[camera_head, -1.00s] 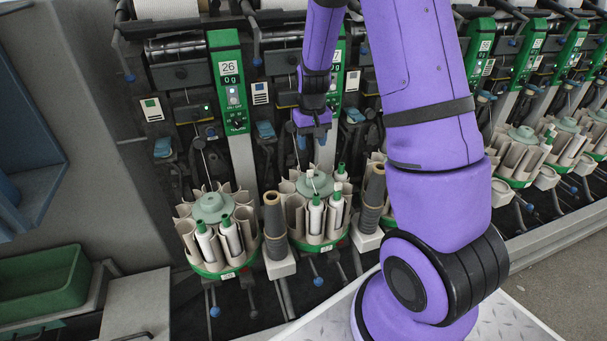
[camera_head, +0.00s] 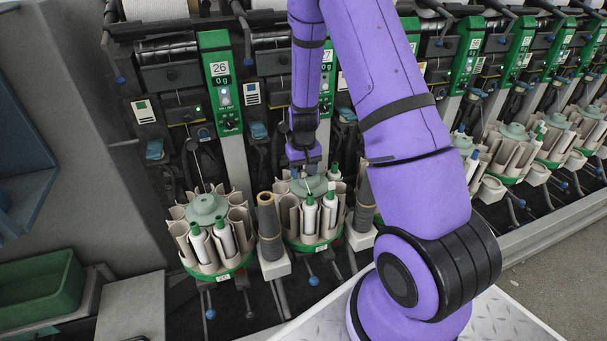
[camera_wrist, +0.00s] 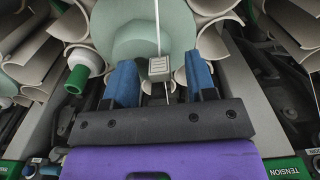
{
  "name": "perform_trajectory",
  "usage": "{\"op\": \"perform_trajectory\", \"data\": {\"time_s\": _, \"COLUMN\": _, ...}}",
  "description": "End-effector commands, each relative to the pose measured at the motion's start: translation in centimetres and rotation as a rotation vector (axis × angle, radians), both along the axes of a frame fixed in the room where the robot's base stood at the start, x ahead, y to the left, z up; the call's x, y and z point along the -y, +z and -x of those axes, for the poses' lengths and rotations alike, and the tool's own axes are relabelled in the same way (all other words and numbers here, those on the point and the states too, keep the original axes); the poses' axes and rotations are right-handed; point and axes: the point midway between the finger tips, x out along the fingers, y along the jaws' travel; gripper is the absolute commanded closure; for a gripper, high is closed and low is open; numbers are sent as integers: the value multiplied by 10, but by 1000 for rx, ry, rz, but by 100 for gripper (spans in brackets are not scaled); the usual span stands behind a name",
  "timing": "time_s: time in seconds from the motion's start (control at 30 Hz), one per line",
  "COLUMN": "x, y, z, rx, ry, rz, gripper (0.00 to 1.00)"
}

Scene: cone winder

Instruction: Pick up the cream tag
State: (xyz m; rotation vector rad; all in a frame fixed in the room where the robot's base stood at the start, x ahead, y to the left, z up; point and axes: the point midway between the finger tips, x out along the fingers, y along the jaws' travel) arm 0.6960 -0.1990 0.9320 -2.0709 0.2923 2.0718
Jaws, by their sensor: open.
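The cream tag (camera_wrist: 159,69) is a small block with dark printed lines in the wrist view. It hangs on a thin pale cord in front of a mint-green round cap (camera_wrist: 128,40). My gripper (camera_wrist: 160,76) is open, with one blue finger on each side of the tag and a gap visible on both sides. In the head view my gripper (camera_head: 304,169) is just above the middle bobbin carousel (camera_head: 312,246), below the machine's number panels. I cannot make out the tag clearly there.
White tubes with green tops (camera_head: 310,216) stand in the carousel close to my gripper; one such tube (camera_wrist: 84,76) shows left of the fingers. Grey cones (camera_head: 268,222) stand beside the carousel. Another carousel (camera_head: 222,270) is to the left. Curved cream holders (camera_wrist: 215,72) crowd around the cap.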

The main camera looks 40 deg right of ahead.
Motion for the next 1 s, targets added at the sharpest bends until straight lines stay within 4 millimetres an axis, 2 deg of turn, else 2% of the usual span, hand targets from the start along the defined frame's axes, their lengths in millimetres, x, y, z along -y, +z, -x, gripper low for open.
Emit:
{"op": "perform_trajectory", "data": {"time_s": 0.2, "x": 0, "y": 0, "z": 0, "rx": 1, "ry": 0, "rz": 0, "gripper": 49}}
{"op": "perform_trajectory", "data": {"time_s": 0.37, "x": 0, "y": 0, "z": 0, "rx": 0, "ry": 0, "rz": 0, "gripper": 86}}
{"op": "perform_trajectory", "data": {"time_s": 0.4, "x": 0, "y": 0, "z": 0, "rx": 0, "ry": 0, "rz": 0, "gripper": 89}}
{"op": "perform_trajectory", "data": {"time_s": 0.77, "x": 0, "y": 0, "z": 0, "rx": 0, "ry": 0, "rz": 0, "gripper": 89}}
{"op": "perform_trajectory", "data": {"time_s": 1.0, "x": 0, "y": 12, "z": -1, "rx": 2, "ry": 0, "rz": 0, "gripper": 89}}
